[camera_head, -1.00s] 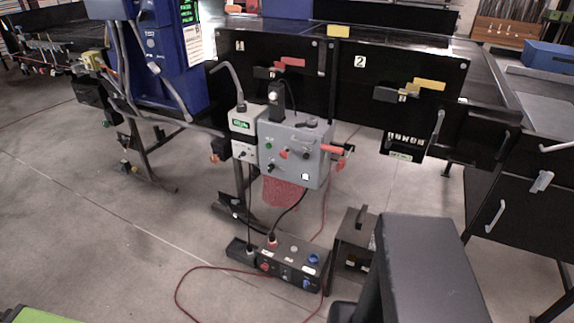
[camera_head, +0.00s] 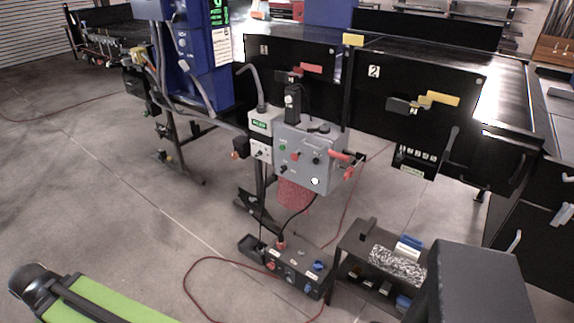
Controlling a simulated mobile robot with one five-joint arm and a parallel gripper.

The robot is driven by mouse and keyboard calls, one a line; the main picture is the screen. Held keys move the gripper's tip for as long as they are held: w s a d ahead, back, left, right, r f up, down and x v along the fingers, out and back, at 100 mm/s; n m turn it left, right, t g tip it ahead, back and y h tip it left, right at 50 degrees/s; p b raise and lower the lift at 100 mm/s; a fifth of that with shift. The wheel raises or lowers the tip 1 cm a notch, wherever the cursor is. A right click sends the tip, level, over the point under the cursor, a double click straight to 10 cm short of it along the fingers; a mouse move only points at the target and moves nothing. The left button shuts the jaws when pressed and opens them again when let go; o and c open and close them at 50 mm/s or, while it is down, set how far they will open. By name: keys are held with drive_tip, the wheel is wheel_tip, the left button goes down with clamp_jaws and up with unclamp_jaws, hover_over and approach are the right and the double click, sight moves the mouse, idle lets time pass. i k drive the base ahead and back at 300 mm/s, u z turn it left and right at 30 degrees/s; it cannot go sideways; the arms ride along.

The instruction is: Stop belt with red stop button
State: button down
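A grey control box (camera_head: 303,150) hangs on the front of the conveyor, near the middle of the view. Its face carries a small red button (camera_head: 295,157), a green button (camera_head: 282,147) and dark knobs. A red-handled lever (camera_head: 338,155) sticks out at its right, with another red knob (camera_head: 348,173) below. I cannot tell which red control is the stop button. The dark belt top (camera_head: 430,62) runs behind the black front panels; whether it moves cannot be told. My gripper is not in view.
A dark floor box (camera_head: 297,272) with buttons and a low shelf (camera_head: 352,245) with small items stand below the control box. A red cable (camera_head: 205,262) loops on the floor. A blue cabinet (camera_head: 200,60) stands left. Open floor (camera_head: 110,195) lies at left.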

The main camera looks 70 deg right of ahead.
sight(294, 157)
drive_tip(key=z, duration=0.1)
drive_tip(key=i, duration=0.95)
drive_tip(key=u, duration=0.05)
